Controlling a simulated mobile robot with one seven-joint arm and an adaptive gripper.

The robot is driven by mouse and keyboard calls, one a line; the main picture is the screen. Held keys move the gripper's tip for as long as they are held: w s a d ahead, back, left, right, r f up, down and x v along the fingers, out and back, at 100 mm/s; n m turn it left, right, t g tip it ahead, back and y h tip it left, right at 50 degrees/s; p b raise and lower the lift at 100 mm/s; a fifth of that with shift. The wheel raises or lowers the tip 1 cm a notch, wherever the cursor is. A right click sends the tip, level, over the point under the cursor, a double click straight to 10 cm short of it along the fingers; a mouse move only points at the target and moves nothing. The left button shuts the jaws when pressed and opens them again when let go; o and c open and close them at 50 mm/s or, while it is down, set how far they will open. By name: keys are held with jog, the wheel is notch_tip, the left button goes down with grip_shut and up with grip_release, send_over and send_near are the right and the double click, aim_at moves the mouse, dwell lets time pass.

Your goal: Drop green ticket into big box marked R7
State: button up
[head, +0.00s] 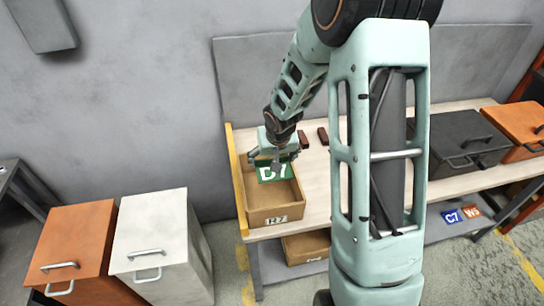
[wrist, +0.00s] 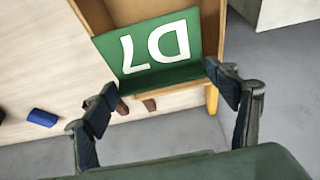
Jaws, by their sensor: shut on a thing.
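The green ticket (head: 266,177), with white D7 lettering, is at the opening of an open brown box (head: 283,211) whose front label reads R7. My gripper (head: 275,160) is over the box and shut on the ticket. In the wrist view the ticket (wrist: 190,70) spans between the two fingertips of my gripper (wrist: 163,82), its lettering upside down. Brown box walls (wrist: 212,22) show behind it there. The ticket looks within the box's outline, but its height above the box floor cannot be told.
The box stands at the left end of a pale workbench (head: 318,185). Dark red blocks (head: 323,136) lie behind it. Another brown box (head: 305,245) sits on the shelf below. Orange (head: 75,240) and white (head: 153,235) cabinets stand left. A dark grey box (head: 455,135) is on the right.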

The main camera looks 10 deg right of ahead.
aim_at(276, 177)
notch_tip(276, 177, down, 5)
jog(key=b, duration=0.3)
jog(key=shift+r, duration=0.2)
jog(key=o, duration=1.1)
jog(key=v, duration=1.2)
jog(key=shift+w+r, duration=0.1)
